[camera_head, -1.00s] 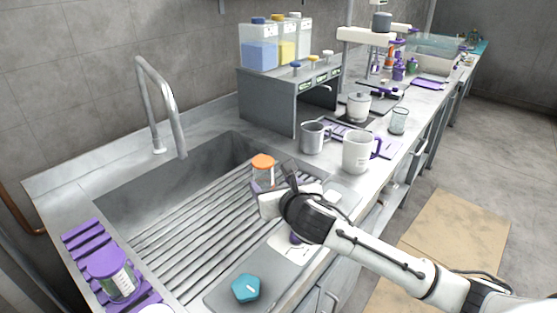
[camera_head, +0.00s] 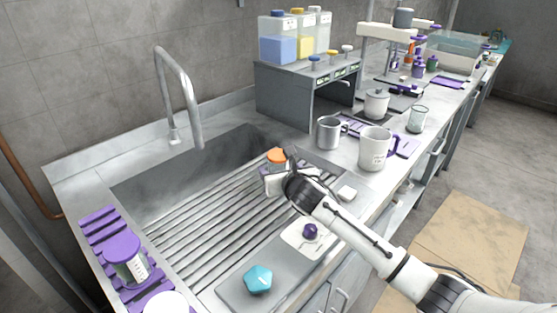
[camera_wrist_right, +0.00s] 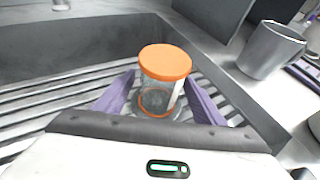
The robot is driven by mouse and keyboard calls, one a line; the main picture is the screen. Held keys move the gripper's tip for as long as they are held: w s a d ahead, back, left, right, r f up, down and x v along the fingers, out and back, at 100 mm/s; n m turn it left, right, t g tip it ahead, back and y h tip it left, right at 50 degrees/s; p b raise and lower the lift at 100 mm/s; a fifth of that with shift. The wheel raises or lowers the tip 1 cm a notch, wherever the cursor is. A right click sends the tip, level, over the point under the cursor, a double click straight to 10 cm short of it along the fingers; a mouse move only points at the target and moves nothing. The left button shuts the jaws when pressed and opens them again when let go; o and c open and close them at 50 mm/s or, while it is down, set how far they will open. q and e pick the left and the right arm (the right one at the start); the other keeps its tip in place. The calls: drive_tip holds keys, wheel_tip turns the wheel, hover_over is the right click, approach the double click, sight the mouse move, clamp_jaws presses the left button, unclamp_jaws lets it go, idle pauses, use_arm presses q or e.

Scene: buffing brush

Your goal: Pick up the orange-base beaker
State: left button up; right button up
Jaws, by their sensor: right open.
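The orange-base beaker is a clear container with an orange top and an orange ring lower down. It stands on the ribbed drain rack of the sink in the head view (camera_head: 277,156), partly hidden by my right gripper. In the right wrist view the beaker (camera_wrist_right: 165,66) is upright between the two purple fingers of my right gripper (camera_wrist_right: 160,100). The fingers are open, one on each side, with the beaker between or just beyond their tips; contact cannot be made out. My left gripper is not in view.
A metal mug (camera_head: 328,133) and a white mug (camera_head: 374,149) stand right of the sink. The faucet (camera_head: 180,95) rises behind it. A purple-lidded jar (camera_head: 124,258) is at the front left, and a teal pentagonal piece (camera_head: 258,279) lies at the front.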

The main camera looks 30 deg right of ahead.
drive_tip(key=shift+c, duration=0.4)
drive_tip(key=c, duration=1.2)
drive_tip(key=shift+r, duration=0.1)
